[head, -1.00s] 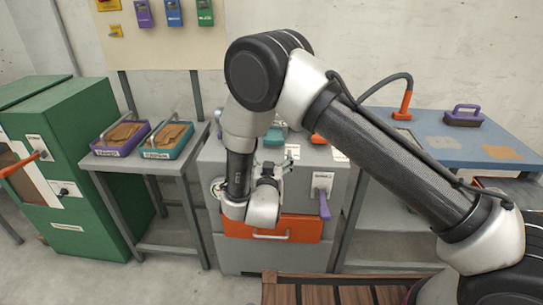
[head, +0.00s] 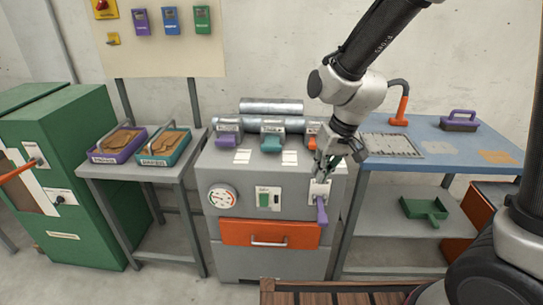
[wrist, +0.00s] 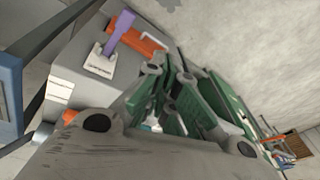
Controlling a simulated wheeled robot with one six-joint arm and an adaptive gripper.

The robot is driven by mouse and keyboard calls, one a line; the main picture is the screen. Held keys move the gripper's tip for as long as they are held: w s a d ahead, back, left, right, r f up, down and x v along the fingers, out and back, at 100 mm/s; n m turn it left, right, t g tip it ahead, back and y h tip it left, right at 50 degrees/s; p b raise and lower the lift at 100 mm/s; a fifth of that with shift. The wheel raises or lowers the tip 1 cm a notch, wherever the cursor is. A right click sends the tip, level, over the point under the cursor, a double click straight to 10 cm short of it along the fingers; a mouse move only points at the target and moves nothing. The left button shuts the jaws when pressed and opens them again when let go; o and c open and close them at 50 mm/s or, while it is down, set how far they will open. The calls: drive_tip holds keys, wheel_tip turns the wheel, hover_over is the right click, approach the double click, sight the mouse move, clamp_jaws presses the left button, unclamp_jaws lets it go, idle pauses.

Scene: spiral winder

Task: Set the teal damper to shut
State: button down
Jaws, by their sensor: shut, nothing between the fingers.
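The teal damper (head: 271,143) is the middle handle on the grey cabinet (head: 280,262), below two metal pipes; it leans toward the front. A purple-grey damper (head: 228,142) is at its left, and an orange damper (head: 312,127) at its right is partly hidden by my arm. My gripper (head: 321,178) is shut and empty, pointing down at the cabinet's right front edge, right of the teal damper and apart from it. It hangs just above the white plate of a purple lever (head: 322,211). The wrist view shows my fingers (wrist: 166,118) and the purple lever (wrist: 121,28), but no teal damper.
The cabinet front has a round gauge (head: 221,197), a green switch (head: 265,199) and an orange drawer (head: 268,233). A side table with purple (head: 103,159) and teal (head: 152,162) trays stands left, a blue table (head: 432,140) right. Space above the teal damper is clear.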

drive_tip(key=s+d+r+m+t+h, duration=0.1)
drive_tip(key=s+d+r, duration=0.6)
drive_tip(key=d, duration=0.5)
drive_tip(key=s+d+r+m+t+h, duration=0.1)
drive_tip(key=s+d+r, duration=0.3)
drive_tip(key=d+r, duration=0.6)
drive_tip(key=w+a+f+n+t+y, duration=0.1)
drive_tip(key=w+a+f+n+t, duration=0.2)
drive_tip(key=w, duration=0.5)
drive_tip(key=w+a+f+n+t+y, duration=0.1)
drive_tip(key=w+a+f+n, duration=0.25)
drive_tip(key=w, duration=0.55)
drive_tip(key=w+a+f+n+t, duration=0.25)
drive_tip(key=w+a+n, duration=0.2)
drive_tip(key=w, duration=0.35)
drive_tip(key=w+a+f+n+t+y, duration=0.25)
drive_tip(key=a+f+n+y, duration=0.25)
drive_tip(key=a+f+n, duration=0.5)
drive_tip(key=s+a+f+n+y, duration=0.4)
drive_tip(key=s+a+f+y, duration=0.15)
drive_tip(key=a+f, duration=0.25)
approach(262, 149)
drive_tip(key=a, duration=0.2)
drive_tip(key=a+h, duration=0.1)
drive_tip(key=a, duration=0.1)
drive_tip(key=shift+s+r+t, duration=0.2)
drive_tip(key=shift+s+t, duration=0.1)
drive_tip(key=shift+w+d, duration=0.25)
drive_tip(key=shift+w, duration=1.5)
